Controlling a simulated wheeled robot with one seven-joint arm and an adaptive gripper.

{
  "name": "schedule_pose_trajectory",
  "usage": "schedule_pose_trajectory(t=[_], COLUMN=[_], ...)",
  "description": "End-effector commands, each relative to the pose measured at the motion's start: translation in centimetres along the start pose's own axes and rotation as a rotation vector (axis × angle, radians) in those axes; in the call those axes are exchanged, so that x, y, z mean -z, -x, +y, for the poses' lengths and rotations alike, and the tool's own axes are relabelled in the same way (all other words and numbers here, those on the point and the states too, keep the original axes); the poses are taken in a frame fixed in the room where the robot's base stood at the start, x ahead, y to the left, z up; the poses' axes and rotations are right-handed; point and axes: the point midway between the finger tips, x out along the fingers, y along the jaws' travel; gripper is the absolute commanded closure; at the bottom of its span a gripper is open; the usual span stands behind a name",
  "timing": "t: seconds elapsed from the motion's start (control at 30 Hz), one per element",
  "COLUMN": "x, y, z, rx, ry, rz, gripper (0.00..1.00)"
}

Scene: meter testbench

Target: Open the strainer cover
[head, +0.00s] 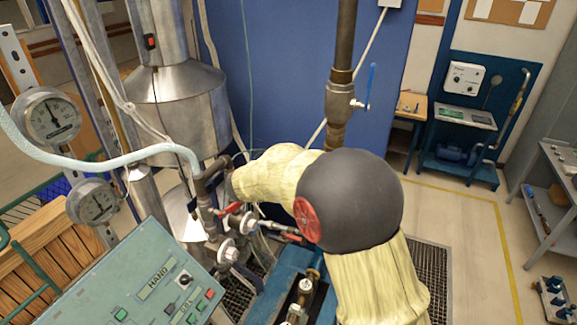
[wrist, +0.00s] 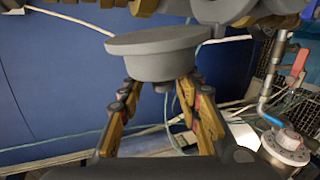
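In the wrist view, my gripper (wrist: 160,84) has yellow jointed fingers rising on the left and right. A plain grey round piece (wrist: 155,41), with a wide rim and a short stub below, is between and just beyond the fingers; I cannot tell whether it is the strainer cover or whether the fingers touch it. More grey and yellow parts cross the top edge. In the head view, my arm hides my gripper. A blue bench with brass pipe fittings (head: 301,294) runs beneath my arm; no strainer cover can be clearly identified there.
In the head view, a green control panel (head: 158,276) stands at the lower left, near two round gauges (head: 53,118). Red-handled valves (head: 240,222) and a hose are close left of my arm. A vertical pipe (head: 341,70) stands behind it.

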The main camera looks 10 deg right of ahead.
Motion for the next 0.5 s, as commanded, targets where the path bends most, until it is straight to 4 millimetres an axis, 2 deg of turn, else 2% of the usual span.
schedule_pose_trajectory(t=[0.17, 0.5], x=[0.1, 0.2], y=[1.2, 7.8], z=[0.0, 0.0], rx=[-0.001, -0.001], ry=[0.001, 0.0], rz=[0.002, 0.004], gripper=[0.66, 0.66])
